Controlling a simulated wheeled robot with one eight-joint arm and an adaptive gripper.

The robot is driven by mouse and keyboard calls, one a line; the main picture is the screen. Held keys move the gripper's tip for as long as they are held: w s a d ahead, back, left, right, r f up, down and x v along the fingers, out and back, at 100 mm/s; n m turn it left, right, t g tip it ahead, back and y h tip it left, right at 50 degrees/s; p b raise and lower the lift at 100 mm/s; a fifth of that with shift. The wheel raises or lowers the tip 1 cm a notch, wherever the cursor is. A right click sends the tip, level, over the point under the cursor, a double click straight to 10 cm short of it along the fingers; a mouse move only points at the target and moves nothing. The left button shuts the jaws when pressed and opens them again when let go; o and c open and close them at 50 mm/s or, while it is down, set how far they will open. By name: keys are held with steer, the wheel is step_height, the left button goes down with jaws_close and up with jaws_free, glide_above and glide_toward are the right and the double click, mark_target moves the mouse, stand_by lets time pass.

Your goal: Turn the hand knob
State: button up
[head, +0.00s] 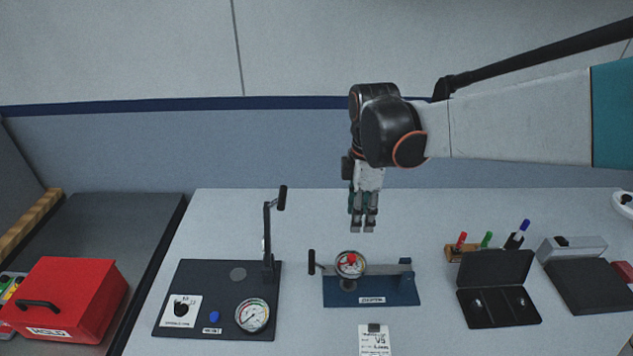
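A black knob (181,309) sits on a white plate at the left of a dark base plate (215,272). A second fixture, with a blue base (395,292), stands in the middle of the table. It carries a round gauge with a red knob-like piece (351,259) in front, and a black handle (311,262) at its left. I cannot tell for sure which is the hand knob. My gripper (362,231) points down, above and behind the blue fixture, apart from it. Its fingers are close together with nothing visible between them; how far open is unclear.
The dark plate also bears an upright lever (268,235), a blue button (213,317) and a gauge (252,315). A red box (75,290) stands far left. An open black case (497,310), a marker holder (462,253) and a dark block (590,287) are at right.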

mark_target(352, 256)
steer(key=shift+n, duration=0.4)
steer(key=f+b, duration=0.1)
steer(key=f, duration=0.3)
steer(key=f+b, duration=0.1)
steer(key=f, duration=0.4)
steer(key=f+b, duration=0.1)
steer(key=f, duration=0.4)
steer(key=shift+w+a+f+b, duration=0.1)
steer(key=shift+w+a+b, duration=0.15)
steer(key=shift+a+b, duration=0.1)
jaws_close()
